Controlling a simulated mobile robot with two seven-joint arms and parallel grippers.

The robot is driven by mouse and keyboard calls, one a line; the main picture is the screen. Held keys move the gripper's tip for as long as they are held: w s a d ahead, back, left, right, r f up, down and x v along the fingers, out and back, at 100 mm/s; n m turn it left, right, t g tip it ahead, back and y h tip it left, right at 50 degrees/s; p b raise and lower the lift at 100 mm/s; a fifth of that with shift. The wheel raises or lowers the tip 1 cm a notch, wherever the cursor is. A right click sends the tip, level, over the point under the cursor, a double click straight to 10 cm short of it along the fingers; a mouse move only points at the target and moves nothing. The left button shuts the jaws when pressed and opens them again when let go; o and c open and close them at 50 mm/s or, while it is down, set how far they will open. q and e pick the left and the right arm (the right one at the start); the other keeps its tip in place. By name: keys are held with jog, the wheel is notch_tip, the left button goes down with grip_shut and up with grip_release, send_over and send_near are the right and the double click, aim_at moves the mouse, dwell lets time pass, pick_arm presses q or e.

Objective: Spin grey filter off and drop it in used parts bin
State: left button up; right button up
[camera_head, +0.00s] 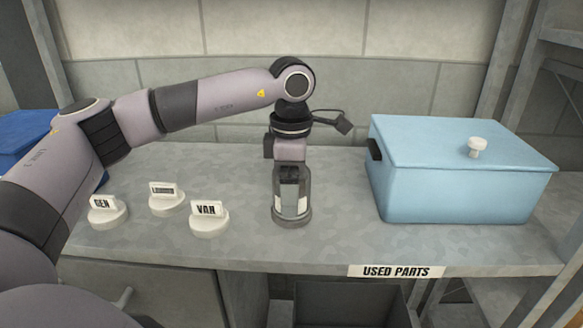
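My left gripper (291,205) points straight down at the middle of the counter. Its two fingers, with pale pads, stand apart on either side of a grey, cylinder-like part, which I take to be the grey filter (291,217). The filter's dark, wider lower rim rests at counter level. The fingers hide much of it, and I cannot tell whether they press on it. The used parts bin (345,290) is a dark open box below the counter's front edge, under a "USED PARTS" label (396,271). Only its upper part shows. My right gripper is out of view.
Three white round bases with upright name tags (108,210), (167,198), (209,217) stand left of the gripper. A light blue lidded box (455,190) with a white knob fills the right side. A blue container (22,135) stands far left. The counter front edge is clear.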

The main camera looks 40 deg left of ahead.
pick_arm(q)
jog(key=shift+f, duration=0.45)
jog(key=c, duration=1.3)
jog(key=n, duration=0.5)
jog(key=n, duration=0.5)
jog(key=shift+f+p, duration=0.1)
jog(key=shift+p, duration=0.2)
jog(key=n, duration=0.5)
jog(key=shift+s+d+f, duration=0.1)
jog(key=shift+f, duration=0.05)
